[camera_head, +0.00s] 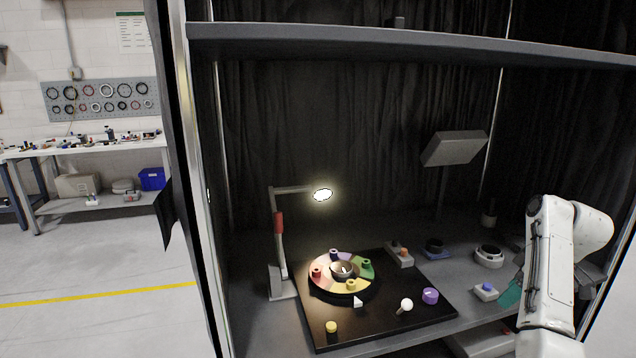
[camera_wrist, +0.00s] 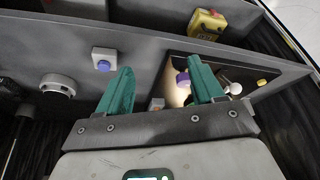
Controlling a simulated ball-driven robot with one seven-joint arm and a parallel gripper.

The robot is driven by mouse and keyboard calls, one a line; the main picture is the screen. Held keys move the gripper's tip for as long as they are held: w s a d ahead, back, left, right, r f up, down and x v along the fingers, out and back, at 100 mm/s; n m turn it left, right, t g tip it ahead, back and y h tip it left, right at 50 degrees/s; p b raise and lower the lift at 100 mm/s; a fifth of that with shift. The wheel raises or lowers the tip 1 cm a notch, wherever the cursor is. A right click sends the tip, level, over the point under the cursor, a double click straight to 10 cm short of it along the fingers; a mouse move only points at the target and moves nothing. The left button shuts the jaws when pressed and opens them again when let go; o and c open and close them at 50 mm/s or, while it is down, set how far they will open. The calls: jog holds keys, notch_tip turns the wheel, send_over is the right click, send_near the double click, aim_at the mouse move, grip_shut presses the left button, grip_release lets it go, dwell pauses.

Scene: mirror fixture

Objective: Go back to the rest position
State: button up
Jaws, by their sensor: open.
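My arm stands at the right in the head view, bent over the right side of the dark workbench (camera_head: 250,330). A teal finger of my gripper (camera_head: 510,293) shows beside the arm, close to a small grey box with a blue button (camera_head: 486,291). In the wrist view both teal fingers of my gripper (camera_wrist: 160,66) are spread apart with nothing held between them. The blue-button box (camera_wrist: 104,60) shows there beyond the left finger. Much of the gripper is hidden by my arm in the head view.
A black board (camera_head: 400,325) carries a coloured round tray (camera_head: 318,285), a purple knob (camera_head: 430,296) and a white ball (camera_head: 406,305). A lit lamp (camera_head: 279,240), a grey panel on a stand (camera_head: 455,148) and an overhead shelf (camera_head: 400,40) bound the space.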

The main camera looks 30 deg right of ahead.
jog(key=s+a+f+m+g, duration=0.1)
jog(key=s+a+f, duration=0.1)
jog(key=a+f, duration=0.8)
jog(key=s+a+f+m+g, duration=0.1)
jog(key=s+a+f, duration=0.1)
jog(key=a+f, duration=0.75)
jog(key=s+a+f+g+h, duration=0.1)
jog(key=s+a, duration=1.6)
jog(key=a, duration=0.2)
jog(key=shift+s+a+m, duration=0.3)
jog(key=shift+a+m, duration=0.1)
jog(key=shift+f, duration=0.1)
jog(key=shift+c, duration=0.5)
